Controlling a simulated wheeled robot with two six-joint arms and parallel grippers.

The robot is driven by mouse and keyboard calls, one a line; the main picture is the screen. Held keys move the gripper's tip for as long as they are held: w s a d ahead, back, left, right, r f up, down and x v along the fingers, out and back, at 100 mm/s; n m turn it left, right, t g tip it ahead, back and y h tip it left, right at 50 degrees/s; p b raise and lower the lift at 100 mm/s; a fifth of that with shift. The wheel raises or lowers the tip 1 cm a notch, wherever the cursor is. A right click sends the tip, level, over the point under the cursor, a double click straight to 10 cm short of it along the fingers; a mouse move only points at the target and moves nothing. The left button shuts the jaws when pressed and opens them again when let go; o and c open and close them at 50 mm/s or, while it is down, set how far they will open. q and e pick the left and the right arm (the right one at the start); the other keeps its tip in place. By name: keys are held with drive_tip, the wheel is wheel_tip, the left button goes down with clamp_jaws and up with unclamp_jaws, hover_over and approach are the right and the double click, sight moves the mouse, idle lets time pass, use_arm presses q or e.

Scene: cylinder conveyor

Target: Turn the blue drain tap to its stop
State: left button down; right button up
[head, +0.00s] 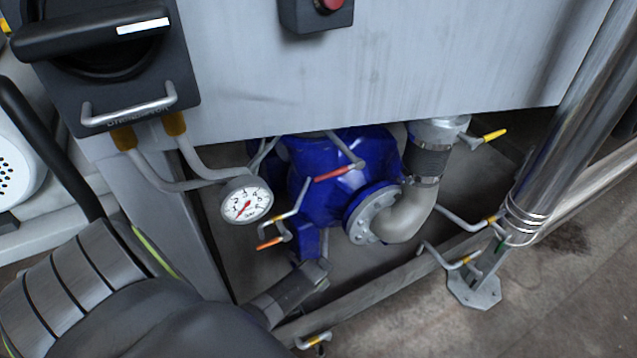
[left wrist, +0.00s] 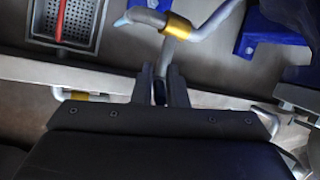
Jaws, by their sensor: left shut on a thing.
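My left gripper (head: 318,270) reaches in from the lower left of the head view, low under the machine by the blue pump body (head: 308,243). In the left wrist view its two fingers (left wrist: 161,88) are shut with a small dark blue piece (left wrist: 158,93) between them, which appears to be the handle of the blue drain tap. The rest of the tap is largely hidden by the fingers, and I cannot tell its angle. My right gripper is not in view.
A pressure gauge (head: 246,203), a red lever (head: 338,173) and an orange-tipped lever (head: 270,243) are close to the gripper. A flanged elbow pipe (head: 405,218) is to the right. A steel rail (head: 375,270) crosses below. In the wrist view, a drain grate (left wrist: 72,22) is upper left.

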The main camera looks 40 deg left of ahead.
use_arm(q)
drive_tip(key=shift+s+a+f+t+h, duration=0.15)
drive_tip(key=shift+s+f+t+h, duration=0.2)
drive_tip(key=shift+t, duration=0.45)
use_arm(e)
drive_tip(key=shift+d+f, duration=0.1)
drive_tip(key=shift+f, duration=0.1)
use_arm(q)
drive_tip(key=shift+s+n+t, duration=0.1)
drive_tip(key=shift+n+t, duration=0.2)
drive_tip(key=c, duration=1.5)
unclamp_jaws()
drive_tip(key=shift+o, duration=0.2)
drive_tip(key=shift+r, duration=0.2)
